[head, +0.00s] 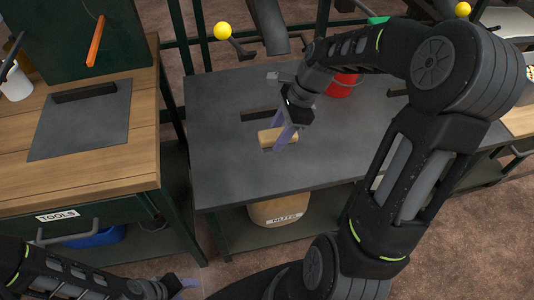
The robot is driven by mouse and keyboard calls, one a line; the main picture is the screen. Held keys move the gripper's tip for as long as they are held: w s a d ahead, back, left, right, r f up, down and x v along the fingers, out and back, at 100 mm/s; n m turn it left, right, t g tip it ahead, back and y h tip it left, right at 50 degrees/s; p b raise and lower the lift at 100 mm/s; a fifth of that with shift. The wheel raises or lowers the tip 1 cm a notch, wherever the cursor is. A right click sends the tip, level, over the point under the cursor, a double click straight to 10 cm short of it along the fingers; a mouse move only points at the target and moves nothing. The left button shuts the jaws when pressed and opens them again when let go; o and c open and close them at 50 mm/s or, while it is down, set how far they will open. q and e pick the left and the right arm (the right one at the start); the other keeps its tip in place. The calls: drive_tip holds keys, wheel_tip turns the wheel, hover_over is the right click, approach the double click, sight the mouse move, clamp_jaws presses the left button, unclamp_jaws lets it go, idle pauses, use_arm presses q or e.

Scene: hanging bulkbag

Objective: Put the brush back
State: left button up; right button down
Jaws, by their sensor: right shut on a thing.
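The brush shows as a tan wooden block (267,136) at the middle of the dark grey table (225,170). My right gripper (284,140) reaches down over it from the upper right, and its pale purple fingers are shut on the brush. Part of the brush is hidden behind the fingers, and I cannot tell whether it touches the tabletop. My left gripper (187,283) is low in the picture, away from the table, and its fingers are too small and partly hidden to judge.
A dark slot or flat piece (262,115) is just behind the brush. A red container (342,86) stands farther right. A wooden bench (95,180) with a TOOLS drawer is at left. A NUTS bag (282,211) sits below the table. The front tabletop is clear.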

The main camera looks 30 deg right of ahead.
drive_tip(key=shift+w, duration=0.15)
drive_tip(key=shift+s+r, duration=0.1)
drive_tip(key=shift+s, duration=0.1)
drive_tip(key=shift+f+b, duration=0.45)
drive_tip(key=shift+f, duration=2.7)
drive_tip(key=shift+f, duration=1.9)
drive_tip(key=shift+b, duration=0.3)
